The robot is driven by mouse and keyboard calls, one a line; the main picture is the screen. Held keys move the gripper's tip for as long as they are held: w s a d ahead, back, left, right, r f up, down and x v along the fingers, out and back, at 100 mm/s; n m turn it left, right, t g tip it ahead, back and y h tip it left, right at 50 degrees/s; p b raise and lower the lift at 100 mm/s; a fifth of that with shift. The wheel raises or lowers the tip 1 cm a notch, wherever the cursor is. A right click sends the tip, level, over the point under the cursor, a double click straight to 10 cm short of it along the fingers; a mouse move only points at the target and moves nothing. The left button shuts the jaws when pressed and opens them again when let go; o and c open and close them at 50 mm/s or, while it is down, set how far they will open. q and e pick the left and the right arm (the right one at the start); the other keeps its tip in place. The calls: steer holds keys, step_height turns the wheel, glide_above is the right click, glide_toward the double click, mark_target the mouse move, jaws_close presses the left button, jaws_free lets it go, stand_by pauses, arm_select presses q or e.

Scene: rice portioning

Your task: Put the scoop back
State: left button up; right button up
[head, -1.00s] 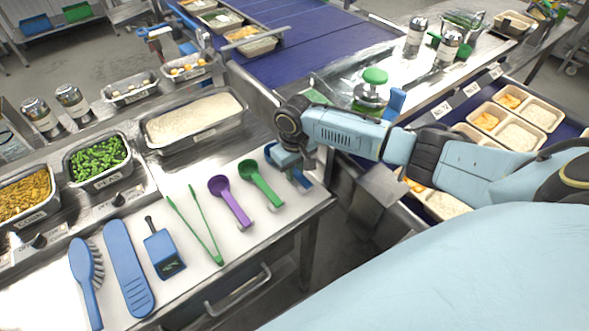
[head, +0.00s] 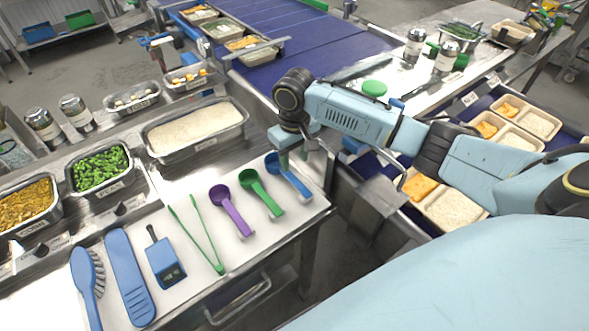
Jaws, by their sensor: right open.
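The blue scoop (head: 291,181) lies on the white board (head: 318,203) at the right end of the row of utensils, its bowl toward the back and its handle toward the front edge. My right gripper (head: 296,158) is open just above and behind the scoop's bowl, and appears apart from it. Its fingertips are partly hidden by the wrist. A green scoop (head: 261,193) and a purple scoop (head: 231,209) lie to the left of the blue one. My left gripper is not in view.
Green tongs (head: 197,236), a blue handheld device (head: 165,259), a blue paddle (head: 129,277) and a brush (head: 88,285) lie further left. The rice pan (head: 243,122) stands behind. Filled trays (head: 452,211) stand on the right under my arm.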

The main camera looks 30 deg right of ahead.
steer(key=shift+r, duration=1.65)
